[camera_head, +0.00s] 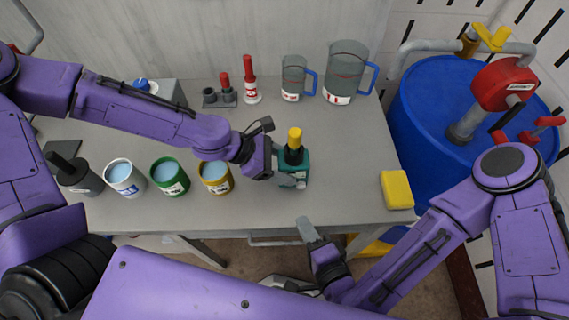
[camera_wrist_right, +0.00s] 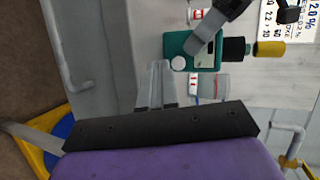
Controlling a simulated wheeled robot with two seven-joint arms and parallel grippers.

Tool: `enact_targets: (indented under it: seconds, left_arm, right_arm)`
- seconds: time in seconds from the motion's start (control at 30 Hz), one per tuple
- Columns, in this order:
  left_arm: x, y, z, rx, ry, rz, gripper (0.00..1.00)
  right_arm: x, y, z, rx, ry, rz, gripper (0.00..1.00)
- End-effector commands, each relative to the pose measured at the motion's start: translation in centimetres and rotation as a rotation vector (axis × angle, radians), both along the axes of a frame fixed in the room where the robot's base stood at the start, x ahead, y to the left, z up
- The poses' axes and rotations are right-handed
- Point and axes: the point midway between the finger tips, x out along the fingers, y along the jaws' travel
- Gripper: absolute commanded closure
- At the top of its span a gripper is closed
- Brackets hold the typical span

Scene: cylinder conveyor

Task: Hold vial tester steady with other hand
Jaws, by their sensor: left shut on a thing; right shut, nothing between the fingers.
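The teal vial tester (camera_head: 297,160) stands on the grey table, right of the cups, with a dark, yellow-topped piece (camera_head: 294,140) upright in it. My left gripper (camera_head: 294,180) is shut on the tester near its lower front. In the right wrist view the tester (camera_wrist_right: 178,44) shows a light panel and a round white spot, partly covered by my left gripper's finger (camera_wrist_right: 203,40). My right gripper (camera_head: 306,228) is shut and empty, off the table's front edge, below and apart from the tester. Its fingers also show in the wrist view (camera_wrist_right: 157,72).
Several paint-like cups, including a yellow one (camera_head: 216,176) and a green one (camera_head: 169,176), stand left of the tester. Two jugs (camera_head: 345,70) and a red-topped bottle (camera_head: 249,82) stand behind. A yellow sponge-like block (camera_head: 396,190) lies at right; a blue barrel (camera_head: 430,110) stands beyond.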

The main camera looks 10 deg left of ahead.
Motion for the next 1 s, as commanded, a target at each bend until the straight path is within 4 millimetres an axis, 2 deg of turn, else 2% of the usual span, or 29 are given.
enact_targets:
  seconds: [0.33, 0.5, 1.0]
  left_arm:
    - [-0.1, 0.0, -0.1, 0.001, 0.003, 0.001, 0.60]
    - [-0.1, 0.0, -0.1, 0.000, 0.002, 0.001, 0.60]
    - [-0.1, 0.0, -0.1, 0.001, 0.003, 0.001, 0.60]
  right_arm:
    - [4.1, 0.9, 0.0, 0.002, 0.001, -0.017, 1.00]
    - [5.5, 1.4, 0.0, 0.000, 0.001, -0.014, 1.00]
    - [5.8, 1.5, 0.0, 0.000, 0.004, -0.012, 1.00]
